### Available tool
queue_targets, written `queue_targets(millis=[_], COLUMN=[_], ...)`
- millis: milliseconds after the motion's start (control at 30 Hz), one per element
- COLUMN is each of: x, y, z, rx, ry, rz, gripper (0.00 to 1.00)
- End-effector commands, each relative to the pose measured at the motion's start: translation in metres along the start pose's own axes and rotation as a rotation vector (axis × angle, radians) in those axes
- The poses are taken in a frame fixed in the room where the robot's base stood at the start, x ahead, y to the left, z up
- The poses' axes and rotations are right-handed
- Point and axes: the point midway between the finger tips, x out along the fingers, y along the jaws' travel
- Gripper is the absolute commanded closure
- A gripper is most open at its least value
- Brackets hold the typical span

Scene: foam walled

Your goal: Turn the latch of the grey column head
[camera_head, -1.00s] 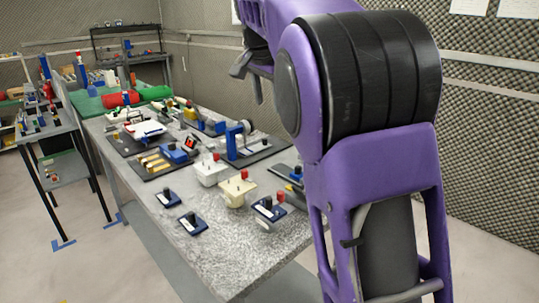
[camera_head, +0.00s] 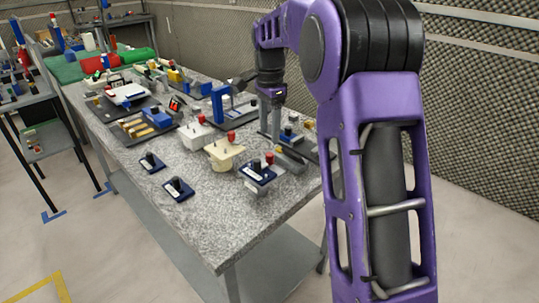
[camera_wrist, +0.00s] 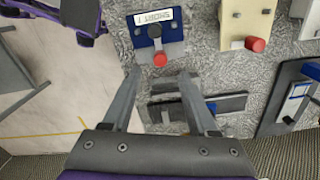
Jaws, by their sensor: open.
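My gripper (camera_head: 270,134) points down over the right part of the bench, its two fingers apart and nothing held between them. In the wrist view the open gripper (camera_wrist: 160,84) has a dark-based grey fixture (camera_wrist: 168,112) below and between its fingers, partly hidden by them. A grey piece (camera_head: 290,158) lies behind the blue unit in the head view. I cannot tell for certain which grey part is the column head, and its latch is not clear. A blue-plated unit (camera_wrist: 157,30) with a red knob (camera_wrist: 160,59) is just beyond the fingertips.
A cream box (camera_head: 224,153) with a red knob stands left of my gripper, with a white box (camera_head: 195,134) behind it. A dark plate (camera_wrist: 292,98) with a blue and white part lies at right. The bench's front surface (camera_head: 215,220) is clear.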

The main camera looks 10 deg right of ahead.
Motion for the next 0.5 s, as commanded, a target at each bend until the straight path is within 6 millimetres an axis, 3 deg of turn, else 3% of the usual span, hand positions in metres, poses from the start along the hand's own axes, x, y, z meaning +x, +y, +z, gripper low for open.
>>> queue_targets(millis=[33, 200, 500], x=[0.014, 0.045, 0.07], y=[0.001, 0.001, 0.0], z=[0.0, 0.0, 0.0], rx=[0.0, 0.0, 0.0], ry=[-0.002, -0.002, 0.0], rz=[0.004, 0.003, 0.0], gripper=[0.41, 0.41, 0.41])
